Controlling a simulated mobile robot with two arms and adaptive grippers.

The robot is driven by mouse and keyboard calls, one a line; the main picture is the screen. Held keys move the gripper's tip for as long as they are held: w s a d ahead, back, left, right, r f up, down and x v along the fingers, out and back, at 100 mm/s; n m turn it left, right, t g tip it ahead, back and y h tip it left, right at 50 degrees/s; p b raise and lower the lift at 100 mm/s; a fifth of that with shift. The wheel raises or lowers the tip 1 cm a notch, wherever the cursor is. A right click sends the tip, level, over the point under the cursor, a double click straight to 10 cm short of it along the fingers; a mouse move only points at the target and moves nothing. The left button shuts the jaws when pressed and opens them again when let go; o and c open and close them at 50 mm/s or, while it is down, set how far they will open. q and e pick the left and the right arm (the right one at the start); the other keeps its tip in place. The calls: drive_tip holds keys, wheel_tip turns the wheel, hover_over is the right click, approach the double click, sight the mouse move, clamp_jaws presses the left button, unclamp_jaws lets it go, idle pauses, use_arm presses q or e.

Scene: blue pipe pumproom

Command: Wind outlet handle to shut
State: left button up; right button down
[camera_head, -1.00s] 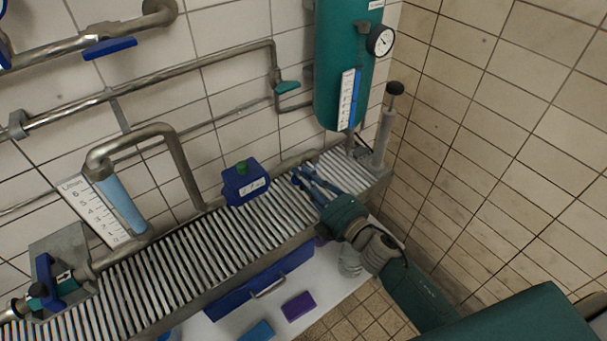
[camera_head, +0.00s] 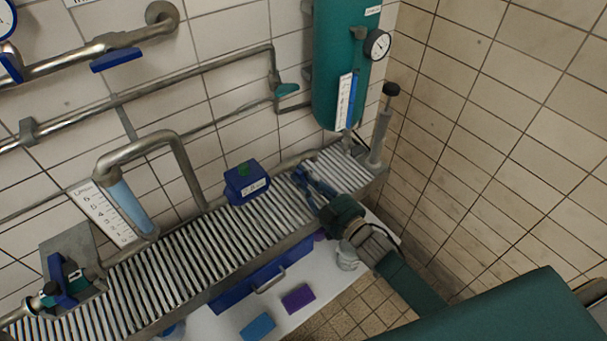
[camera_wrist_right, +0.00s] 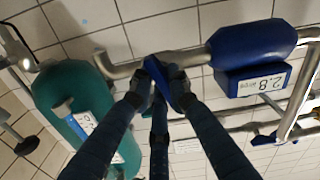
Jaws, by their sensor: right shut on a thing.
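A blue lever handle (camera_wrist_right: 157,76) sits on a grey pipe between the blue pump box and the teal tank in the right wrist view. My right gripper (camera_wrist_right: 163,88) is shut on this handle, with its fingers on both sides of it. In the head view my right gripper (camera_head: 309,184) reaches over the roller-like grating, right of the blue pump box (camera_head: 245,182); its fingers and arm hide the handle there. The box also shows in the wrist view (camera_wrist_right: 252,45), with a 2.8 readout. My left gripper is out of view.
The teal tank (camera_head: 335,62) with a gauge (camera_head: 377,44) stands behind the gripper. A hand pump (camera_head: 382,125) stands at the grating's right end. Other handles are blue (camera_head: 115,55), teal (camera_head: 287,90) and blue at the left (camera_head: 60,280). A tiled wall closes the right side.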

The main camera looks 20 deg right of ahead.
drive_tip(key=shift+f+m+p, duration=0.1)
drive_tip(key=shift+m+p, duration=0.2)
drive_tip(key=shift+m, duration=1.3)
drive_tip(key=c, duration=1.7)
unclamp_jaws()
drive_tip(key=shift+o, duration=0.2)
drive_tip(key=v, duration=1.2)
